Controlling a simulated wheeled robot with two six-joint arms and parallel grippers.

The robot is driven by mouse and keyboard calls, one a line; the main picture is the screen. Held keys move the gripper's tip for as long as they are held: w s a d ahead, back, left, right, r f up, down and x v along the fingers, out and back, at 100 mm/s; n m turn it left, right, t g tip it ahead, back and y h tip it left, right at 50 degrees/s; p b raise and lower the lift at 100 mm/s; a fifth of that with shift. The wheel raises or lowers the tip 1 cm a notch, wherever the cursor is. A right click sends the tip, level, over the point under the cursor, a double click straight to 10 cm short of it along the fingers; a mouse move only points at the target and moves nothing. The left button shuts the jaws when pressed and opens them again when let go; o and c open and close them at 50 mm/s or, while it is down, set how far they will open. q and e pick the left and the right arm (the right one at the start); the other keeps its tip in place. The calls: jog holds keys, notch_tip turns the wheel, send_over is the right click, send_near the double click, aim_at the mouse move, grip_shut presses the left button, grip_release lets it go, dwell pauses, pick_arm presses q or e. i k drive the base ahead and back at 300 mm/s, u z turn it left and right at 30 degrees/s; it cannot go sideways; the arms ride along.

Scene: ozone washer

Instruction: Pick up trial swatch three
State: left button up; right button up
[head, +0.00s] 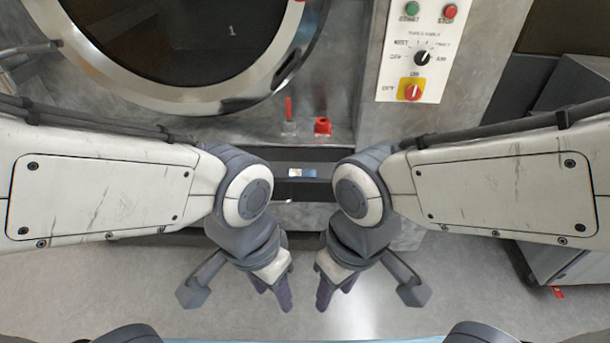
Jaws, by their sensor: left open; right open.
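I cannot make out trial swatch three for certain in the head view. A thin light blue strip (400,340) shows along the bottom edge, mostly cut off, and I cannot tell what it is. My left gripper (276,293) is open and points down over the grey floor, left of centre. My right gripper (335,293) is open and points down beside it, right of centre. I see nothing between the fingers of either gripper.
The washer's round door (180,100) fills the upper left. A control panel (420,50) with buttons and knobs is at upper right. A red fitting (322,126) sits below the door. A dark recess (303,187) is beyond my grippers. A grey cabinet (560,262) stands at right.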

aim_at(292, 173)
jog(key=u, duration=0.55)
jog(key=k, duration=1.3)
jog(key=z, duration=0.15)
jog(key=i, duration=0.55)
jog(key=z, duration=1.05)
jog(key=i, duration=1.3)
jog(key=u, duration=1.1)
jog(key=i, duration=0.55)
jog(key=u, duration=0.6)
